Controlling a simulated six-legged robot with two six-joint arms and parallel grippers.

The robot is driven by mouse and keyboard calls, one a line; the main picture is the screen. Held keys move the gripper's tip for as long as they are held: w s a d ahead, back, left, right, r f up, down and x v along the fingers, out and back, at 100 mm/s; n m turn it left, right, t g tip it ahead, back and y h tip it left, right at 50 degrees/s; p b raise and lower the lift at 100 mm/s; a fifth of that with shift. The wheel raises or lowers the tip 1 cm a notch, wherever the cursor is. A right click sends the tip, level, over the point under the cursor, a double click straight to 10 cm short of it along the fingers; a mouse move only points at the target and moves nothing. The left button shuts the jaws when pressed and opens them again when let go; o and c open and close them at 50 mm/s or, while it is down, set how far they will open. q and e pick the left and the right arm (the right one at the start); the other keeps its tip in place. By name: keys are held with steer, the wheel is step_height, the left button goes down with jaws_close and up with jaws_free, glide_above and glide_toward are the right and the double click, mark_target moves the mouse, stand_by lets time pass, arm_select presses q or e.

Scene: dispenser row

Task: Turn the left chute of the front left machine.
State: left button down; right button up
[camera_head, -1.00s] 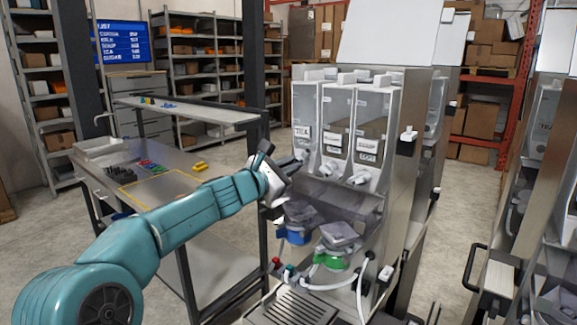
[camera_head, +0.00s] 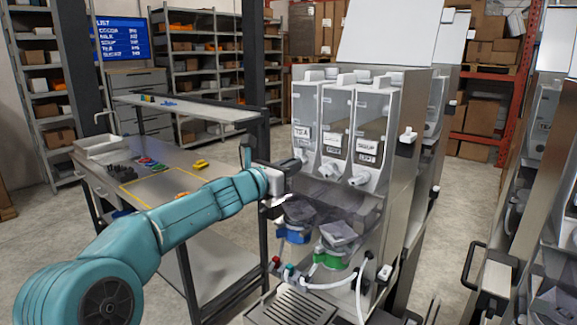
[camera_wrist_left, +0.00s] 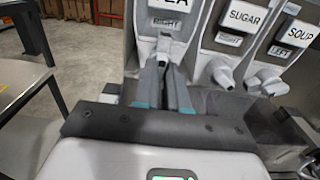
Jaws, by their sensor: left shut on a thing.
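The front left machine (camera_head: 400,185) has three canisters in a row, labelled TEA, SUGAR and SOUP in the wrist view. Its left chute, a grey spout under the TEA canister (camera_head: 299,155), also shows in the left wrist view (camera_wrist_left: 165,47). My left gripper (camera_head: 291,170) is at this chute, and in the wrist view its fingers (camera_wrist_left: 163,80) are shut on it. The fingers hide the chute's lower end. The middle chute (camera_head: 328,168) and right chute (camera_head: 358,179) are free. A small card under the TEA label reads RIGHT. My right gripper is not in view.
Below the chutes are a blue-rimmed cup holder (camera_head: 293,236), a green one (camera_head: 333,258), hoses and a drip grate (camera_head: 292,305). A metal worktable (camera_head: 205,225) stands left, with small coloured parts on it. Another machine (camera_head: 545,220) stands at the right.

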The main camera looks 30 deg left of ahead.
arm_select(q)
steer(key=shift+r, duration=0.1)
stand_by(0.3)
steer(key=c, duration=1.2)
jaws_free()
steer(key=shift+w, duration=0.1)
steer(key=shift+o, duration=0.2)
steer(key=s+a+b, duration=0.1)
steer(key=s+b, duration=0.3)
steer(key=s, duration=1.2)
steer(key=shift+a+f, duration=0.15)
steer(key=shift+f, duration=0.05)
steer(key=shift+w, duration=0.1)
